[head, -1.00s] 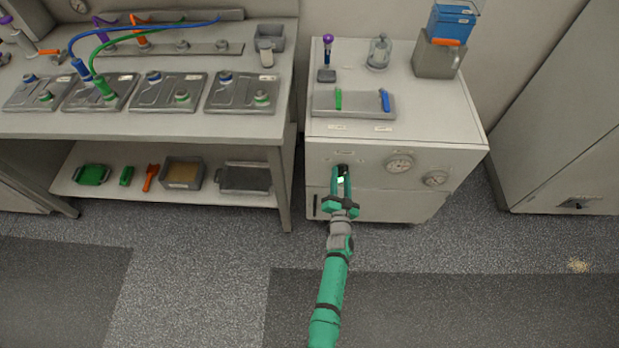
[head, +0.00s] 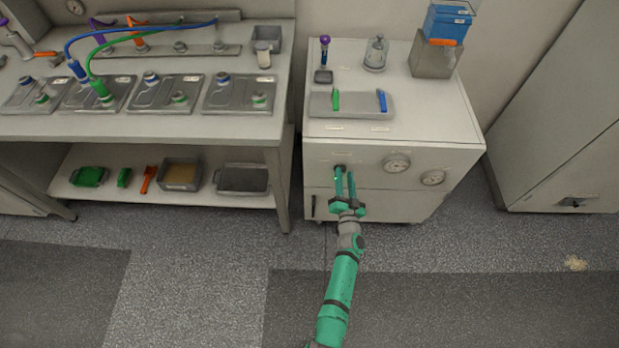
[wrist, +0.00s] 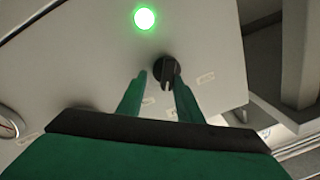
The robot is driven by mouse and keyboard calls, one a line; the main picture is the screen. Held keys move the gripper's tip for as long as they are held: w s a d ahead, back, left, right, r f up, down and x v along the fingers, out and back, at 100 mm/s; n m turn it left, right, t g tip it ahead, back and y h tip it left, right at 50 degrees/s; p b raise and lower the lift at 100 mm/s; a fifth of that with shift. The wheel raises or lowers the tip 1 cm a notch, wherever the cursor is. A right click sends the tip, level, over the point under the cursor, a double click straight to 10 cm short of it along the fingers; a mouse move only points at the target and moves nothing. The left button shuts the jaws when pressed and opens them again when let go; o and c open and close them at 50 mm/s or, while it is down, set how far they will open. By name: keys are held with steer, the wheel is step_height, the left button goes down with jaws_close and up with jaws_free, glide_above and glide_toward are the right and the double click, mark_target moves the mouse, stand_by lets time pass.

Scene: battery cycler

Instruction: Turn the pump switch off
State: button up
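The pump switch appears to be the black round knob with a raised grip (wrist: 167,72) on the front panel of the white cabinet (head: 440,205). In the wrist view it lies at the fingertips, nearer the right finger. A lit green lamp (wrist: 145,18) sits on the panel near the knob. My gripper (head: 346,172) is in front of the panel's left part, with its two green fingers apart. The wrist view also shows the open fingers (wrist: 160,80) with nothing clamped between them. I cannot tell whether a finger touches the knob. In the head view the fingers largely hide the knob.
Two round gauges (head: 397,163) (head: 433,177) are on the panel right of my gripper. A grey tray (head: 352,112) with green and blue items lies on the cabinet top. A workbench (head: 200,128) stands to the left.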

steer(key=s+a+h, duration=0.1)
steer(key=s+a, duration=0.2)
steer(key=s, duration=0.9)
steer(key=shift+a+r+m, duration=0.3)
stand_by(0.8)
steer(key=shift+s, duration=0.15)
stand_by(0.5)
steer(key=s, duration=1)
steer(key=shift+s+a, duration=0.25)
steer(key=shift+s, duration=0.05)
steer(key=shift+f, duration=0.1)
